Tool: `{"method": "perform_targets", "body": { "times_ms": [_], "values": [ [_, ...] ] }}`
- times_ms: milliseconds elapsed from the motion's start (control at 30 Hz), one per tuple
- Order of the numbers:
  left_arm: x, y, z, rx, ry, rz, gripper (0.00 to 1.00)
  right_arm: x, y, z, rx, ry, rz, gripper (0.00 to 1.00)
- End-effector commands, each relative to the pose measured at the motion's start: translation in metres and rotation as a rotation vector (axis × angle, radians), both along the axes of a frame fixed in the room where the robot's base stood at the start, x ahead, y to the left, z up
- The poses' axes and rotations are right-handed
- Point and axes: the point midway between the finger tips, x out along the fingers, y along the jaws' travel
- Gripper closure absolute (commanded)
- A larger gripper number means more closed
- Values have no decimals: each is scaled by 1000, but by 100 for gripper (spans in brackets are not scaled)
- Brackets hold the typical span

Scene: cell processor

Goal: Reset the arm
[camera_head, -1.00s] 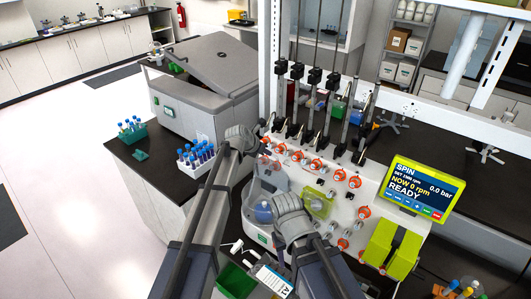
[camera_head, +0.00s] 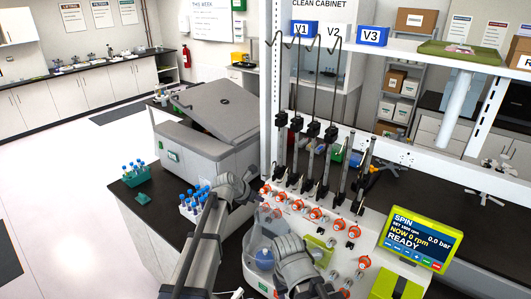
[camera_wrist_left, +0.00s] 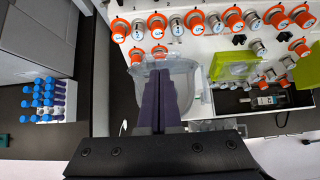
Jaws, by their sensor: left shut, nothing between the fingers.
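My left arm (camera_head: 222,190) comes up from the bottom of the head view, its wrist beside the white cell processor. In the left wrist view my left gripper (camera_wrist_left: 159,78) is shut and empty, its dark fingers together in front of a clear container (camera_wrist_left: 180,85) on the processor. I cannot tell from this view whether they touch it. My right arm (camera_head: 292,262) is at the bottom centre of the head view, in front of the processor. Its fingers do not show. The processor's screen (camera_head: 416,240) reads SPIN, NOW 0 rpm, READY, 0.0 bar.
A grey centrifuge-like machine (camera_head: 185,148) stands on the left bench. A rack of blue-capped tubes (camera_head: 190,207) and a green tube rack (camera_head: 137,176) stand in front of it. Orange knobs (camera_head: 315,213) line the processor. Upright hooked rods (camera_head: 312,105) rise behind them. Open floor lies left.

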Motion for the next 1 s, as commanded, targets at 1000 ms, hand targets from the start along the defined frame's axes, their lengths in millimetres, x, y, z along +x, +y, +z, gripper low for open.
{"method": "perform_targets", "body": {
  "times_ms": [1000],
  "values": [
    [-339, 2, -271, 970, -309, -2492, 100, 1, -1, -212, -3, -2, 31, 50]
  ]
}}
